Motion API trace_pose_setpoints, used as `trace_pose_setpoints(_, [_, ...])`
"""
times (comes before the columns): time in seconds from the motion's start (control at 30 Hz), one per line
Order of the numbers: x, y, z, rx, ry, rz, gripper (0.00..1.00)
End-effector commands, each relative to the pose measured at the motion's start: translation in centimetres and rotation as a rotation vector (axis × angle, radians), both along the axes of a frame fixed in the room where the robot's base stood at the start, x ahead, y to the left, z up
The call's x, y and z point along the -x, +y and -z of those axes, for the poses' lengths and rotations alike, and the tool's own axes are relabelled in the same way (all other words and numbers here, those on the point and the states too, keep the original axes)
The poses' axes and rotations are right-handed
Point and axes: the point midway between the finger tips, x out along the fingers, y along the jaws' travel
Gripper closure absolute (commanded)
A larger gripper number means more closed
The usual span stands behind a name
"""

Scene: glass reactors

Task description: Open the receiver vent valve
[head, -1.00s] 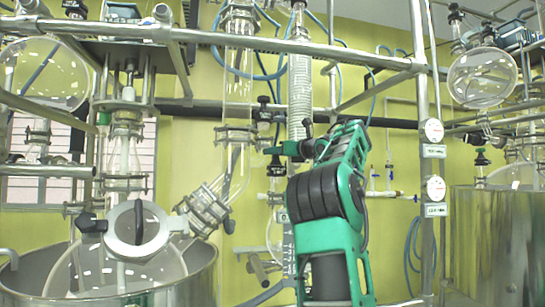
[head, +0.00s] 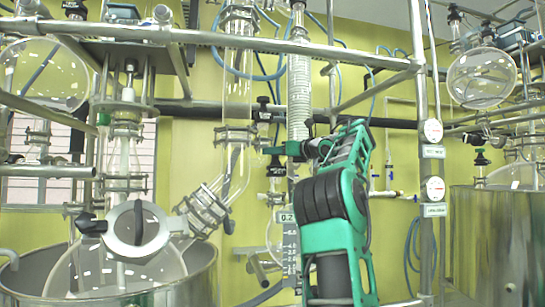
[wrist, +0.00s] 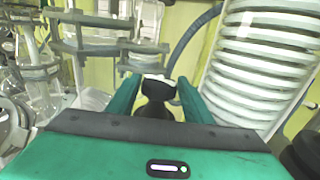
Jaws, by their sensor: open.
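My gripper (head: 273,151) is at the end of the green arm, near the middle of the head view, its fingers pointing left. In the wrist view its two green fingers (wrist: 157,95) are apart, one on each side of a black knob (wrist: 155,92) with a pale top. A black-handled valve (head: 276,168) stands just below the fingertips in the head view, above the glass receiver (head: 275,235). It looks like the receiver vent valve, and the knob between the fingers appears to be its handle. Contact cannot be told.
A ribbed condenser column (head: 299,85) stands close behind the gripper and fills the right of the wrist view (wrist: 255,60). Another black-handled valve (head: 263,108) sits above. Metal frame bars (head: 270,44), glass tubing (head: 237,95) and a blue hose crowd the space.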

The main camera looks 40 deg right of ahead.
Motion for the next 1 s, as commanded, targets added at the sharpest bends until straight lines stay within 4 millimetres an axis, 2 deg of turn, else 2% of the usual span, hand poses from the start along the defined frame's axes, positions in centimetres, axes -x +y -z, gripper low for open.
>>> trace_pose_setpoints(0.03, [-0.04, 0.3, -0.45, 0.001, -0.01, 0.016, 0.48])
trace_pose_setpoints(1.0, [-0.21, 0.4, -0.29, -0.003, -0.009, 0.36, 0.48])
